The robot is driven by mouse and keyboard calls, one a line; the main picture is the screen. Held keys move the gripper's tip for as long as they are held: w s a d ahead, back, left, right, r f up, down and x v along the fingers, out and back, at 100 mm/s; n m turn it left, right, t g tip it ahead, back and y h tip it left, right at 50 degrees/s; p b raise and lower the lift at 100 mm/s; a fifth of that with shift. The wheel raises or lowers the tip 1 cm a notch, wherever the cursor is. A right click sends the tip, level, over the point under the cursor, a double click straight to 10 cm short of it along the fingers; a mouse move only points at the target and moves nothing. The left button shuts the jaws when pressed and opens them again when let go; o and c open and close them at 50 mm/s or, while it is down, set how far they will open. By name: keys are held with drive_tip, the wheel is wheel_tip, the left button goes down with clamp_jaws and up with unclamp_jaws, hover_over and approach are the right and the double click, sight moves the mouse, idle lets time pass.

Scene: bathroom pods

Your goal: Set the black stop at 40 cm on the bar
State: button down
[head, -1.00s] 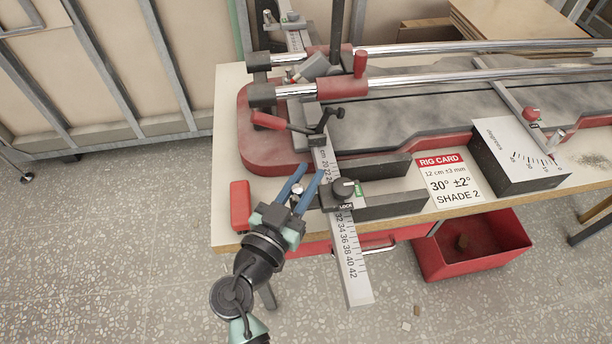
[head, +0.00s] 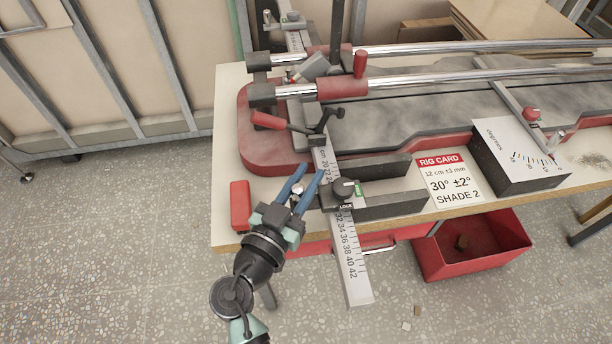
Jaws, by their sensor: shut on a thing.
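The black stop (head: 368,203) sits across the white bar (head: 351,263), which is marked in cm and sticks out past the bench's front edge. Numbers near 20 and 22 show above the stop, and 32 to 42 show below it. The stop covers the marks between, so its exact reading cannot be told. A round black knob (head: 343,188) with a LOCK label and a green mark is on top of the stop. My gripper (head: 302,182) is at the stop's left side, its blue fingers closed about a small silver knob (head: 298,188) that seems to belong to the stop.
A red block (head: 240,205) lies left of my gripper. A red bin (head: 470,247) is below. The floor in front is mostly clear.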

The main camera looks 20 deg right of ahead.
drive_tip(key=s+a+b, duration=0.4)
drive_tip(key=s, duration=0.9)
drive_tip(key=shift+s, duration=0.25)
drive_tip(key=c, duration=0.7)
unclamp_jaws()
drive_tip(key=b+v, duration=0.1)
drive_tip(key=v, duration=1.2)
drive_tip(key=shift+b, duration=0.35)
